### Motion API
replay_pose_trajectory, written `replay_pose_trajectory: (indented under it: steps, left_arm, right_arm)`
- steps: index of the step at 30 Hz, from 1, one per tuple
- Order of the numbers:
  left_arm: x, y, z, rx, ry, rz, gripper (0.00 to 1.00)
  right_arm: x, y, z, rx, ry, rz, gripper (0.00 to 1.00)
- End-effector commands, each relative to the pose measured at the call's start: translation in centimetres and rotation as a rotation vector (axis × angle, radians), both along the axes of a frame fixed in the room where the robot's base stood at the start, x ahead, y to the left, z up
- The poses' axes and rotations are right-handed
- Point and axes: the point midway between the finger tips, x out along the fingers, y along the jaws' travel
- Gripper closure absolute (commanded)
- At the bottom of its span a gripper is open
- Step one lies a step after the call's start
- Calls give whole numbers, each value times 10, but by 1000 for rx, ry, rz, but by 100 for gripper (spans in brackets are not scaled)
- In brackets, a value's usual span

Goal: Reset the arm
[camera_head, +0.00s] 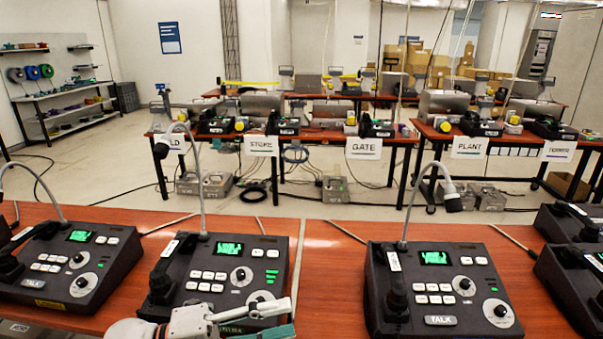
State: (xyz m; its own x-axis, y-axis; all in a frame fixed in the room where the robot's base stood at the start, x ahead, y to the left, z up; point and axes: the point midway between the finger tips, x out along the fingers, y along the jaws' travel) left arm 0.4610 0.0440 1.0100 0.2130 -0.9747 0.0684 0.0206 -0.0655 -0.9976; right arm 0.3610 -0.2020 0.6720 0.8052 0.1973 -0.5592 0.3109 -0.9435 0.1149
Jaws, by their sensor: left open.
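My left gripper (282,315) is at the bottom of the head view, with its fingers pointing right and spread apart. I see nothing between them. It overlaps the front edge of a black paging phone (208,258) and hides part of that edge. I cannot tell whether it touches the phone. This phone has a lit green screen, white keys, a knob, a gooseneck microphone and a handset lying on its left side. My right gripper is out of view.
Another paging phone (102,240) stands left, and one (432,262) stands right of a table seam. More phones sit at the right edge. The red-brown table (328,270) is bare between the middle phones. Behind an aisle stand tables with signs, including GATE (363,148) and PLANT (470,147).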

Motion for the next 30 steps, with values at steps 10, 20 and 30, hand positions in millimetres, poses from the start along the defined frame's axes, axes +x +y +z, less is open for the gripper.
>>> replay_pose_trajectory:
  steps: [10, 20, 30]
  left_arm:
    - [42, 82, -98, -546, 676, 642, 59]
    - [-42, 150, -280, -654, 1287, 1121, 59]
    - [-99, 158, -337, -649, 1506, 1254, 59]
  right_arm:
    - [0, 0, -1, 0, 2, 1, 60]
    - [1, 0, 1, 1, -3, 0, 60]
    - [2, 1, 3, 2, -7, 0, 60]
